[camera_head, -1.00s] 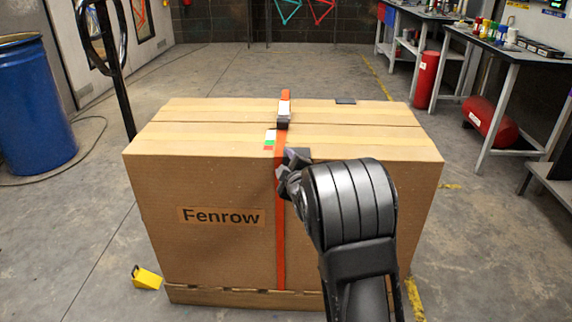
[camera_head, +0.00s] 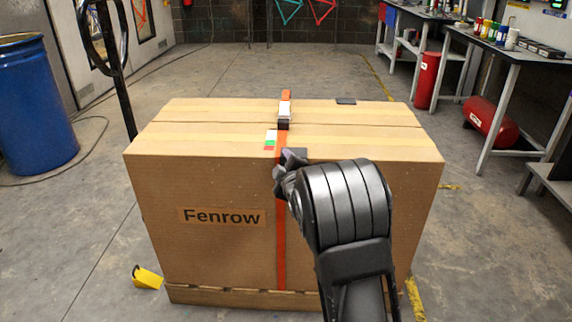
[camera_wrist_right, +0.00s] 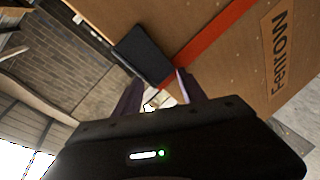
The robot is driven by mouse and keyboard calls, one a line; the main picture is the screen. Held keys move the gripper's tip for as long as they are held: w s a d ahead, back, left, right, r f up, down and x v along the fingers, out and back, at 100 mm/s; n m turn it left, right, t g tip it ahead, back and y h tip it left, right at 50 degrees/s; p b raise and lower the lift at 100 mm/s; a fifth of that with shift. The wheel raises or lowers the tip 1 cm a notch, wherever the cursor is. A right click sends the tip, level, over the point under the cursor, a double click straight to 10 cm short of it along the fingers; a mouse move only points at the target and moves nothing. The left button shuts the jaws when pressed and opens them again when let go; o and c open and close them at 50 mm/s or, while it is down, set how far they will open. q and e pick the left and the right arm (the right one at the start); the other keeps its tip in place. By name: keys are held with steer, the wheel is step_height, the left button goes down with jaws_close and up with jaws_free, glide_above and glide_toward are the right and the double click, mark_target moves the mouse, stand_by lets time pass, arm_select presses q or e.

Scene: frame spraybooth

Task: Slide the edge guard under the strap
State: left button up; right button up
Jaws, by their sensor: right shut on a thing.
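The large cardboard box (camera_head: 155,190) stands with an orange strap (camera_head: 281,245) running over its top and down its front face. My right gripper (camera_head: 286,166) is at the box's upper front edge, beside the strap, shut on the dark edge guard (camera_head: 298,153). In the right wrist view the edge guard (camera_wrist_right: 143,54) is a flat dark piece at the fingertips, its side close against the strap (camera_wrist_right: 215,35). I cannot tell whether any of it is under the strap. My right arm hides part of the front face. My left gripper is not in view.
A buckle (camera_head: 284,110) sits on the strap on top, with a green, white and red label (camera_head: 270,140) beside it. A yellow wedge (camera_head: 147,277) is on the floor. Workbenches (camera_head: 500,45) stand right, a blue drum (camera_head: 35,105) left.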

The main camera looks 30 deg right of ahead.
steer(key=shift+w+a, duration=0.6)
steer(key=shift+a, duration=0.2)
steer(key=shift+w+a, duration=0.6)
steer(key=shift+a, duration=0.2)
steer(key=o, duration=1.1)
steer(key=shift+s, duration=0.1)
steer(key=p, duration=0.2)
glide_toward(267, 160)
steer(key=shift+s+a, duration=0.1)
steer(key=shift+s, duration=0.15)
